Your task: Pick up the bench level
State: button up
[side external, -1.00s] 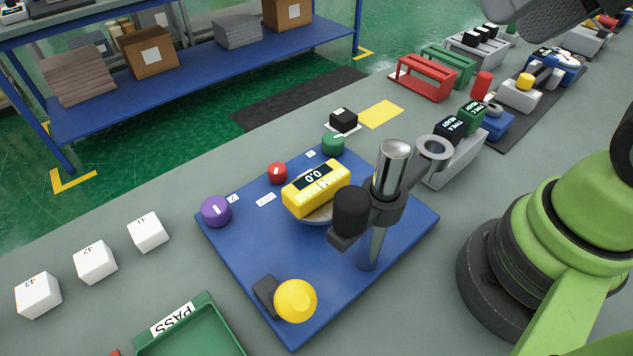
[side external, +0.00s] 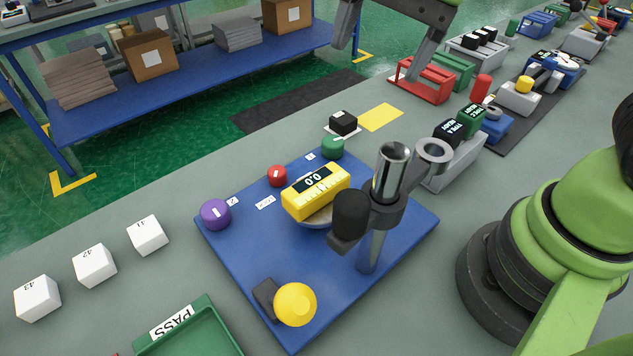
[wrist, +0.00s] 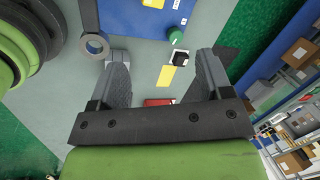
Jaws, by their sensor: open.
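The bench level (side external: 316,190) is a yellow block with a dark display reading 0.0. It rests on a pale round support on the blue board (side external: 400,240), behind the metal post in the side view. My gripper (side external: 384,58) is open and empty, above and beyond the board near the red rack. In the wrist view my gripper (wrist: 162,58) has its fingers well apart with nothing between them but the bench far below.
A metal post with a black knob (side external: 350,215) stands close beside the level. Purple (side external: 215,214), red (side external: 277,176) and green (side external: 333,146) knobs line the board's far edge. A red rack (side external: 425,82) and a black block (side external: 343,123) lie near my gripper.

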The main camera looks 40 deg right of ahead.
jog(key=w+a+f+m, duration=0.1)
jog(key=a+f, duration=0.1)
jog(key=f, duration=0.1)
jog(key=w+a+f+m+g+h, duration=0.1)
jog(key=a+f+m, duration=0.1)
jog(key=w+a+f+m+g, duration=0.1)
jog(key=a+f+m, duration=0.1)
jog(key=f, duration=0.1)
jog(key=shift+f+h, duration=0.3)
jog(key=shift+f, duration=0.05)
send_over(316, 182)
notch_tip(316, 182, down, 4)
jog(key=shift+f, duration=0.25)
jog(key=shift+s+f, duration=0.1)
jog(key=shift+f, duration=2.7)
jog(key=c, duration=1.2)
jog(key=shift+r, duration=0.2)
